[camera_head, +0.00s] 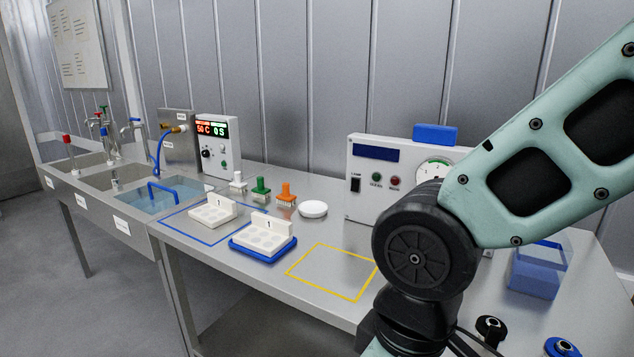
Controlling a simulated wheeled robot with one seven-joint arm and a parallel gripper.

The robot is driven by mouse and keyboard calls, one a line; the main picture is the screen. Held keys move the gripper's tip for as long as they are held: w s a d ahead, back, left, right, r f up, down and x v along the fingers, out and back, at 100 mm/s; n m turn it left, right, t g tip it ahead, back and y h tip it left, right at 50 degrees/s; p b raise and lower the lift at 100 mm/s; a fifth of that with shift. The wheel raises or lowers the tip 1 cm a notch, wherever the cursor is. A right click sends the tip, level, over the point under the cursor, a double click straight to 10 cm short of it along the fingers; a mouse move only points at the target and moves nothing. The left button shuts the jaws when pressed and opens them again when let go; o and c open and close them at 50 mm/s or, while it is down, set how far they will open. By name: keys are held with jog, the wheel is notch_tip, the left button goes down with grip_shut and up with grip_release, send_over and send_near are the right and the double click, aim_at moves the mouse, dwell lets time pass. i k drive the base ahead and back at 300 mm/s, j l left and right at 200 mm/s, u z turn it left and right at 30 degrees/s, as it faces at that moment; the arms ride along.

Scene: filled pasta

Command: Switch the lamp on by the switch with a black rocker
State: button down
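The black rocker switch (355,184) sits on the left of the front face of a white control panel (366,205). A small label, probably reading LAMP, is above it. The panel stands at the back of the steel bench. It also carries a dark blue display (376,152), a green button (376,177), a red button (395,180) and a round dial (433,172). A blue block (436,134) is on top. My arm crosses the right side and hides the panel's lower right part. My gripper is out of view. I cannot tell whether any lamp is lit.
White trays (213,213) stand at the left, one on a blue base. A yellow outlined square (333,272) before the panel is empty. A blue box (534,275) stands at the right.

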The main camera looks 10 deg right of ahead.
aim_at(355, 186)
jog(key=i+j, duration=0.6)
jog(key=i+l, duration=0.4)
jog(key=l, duration=0.1)
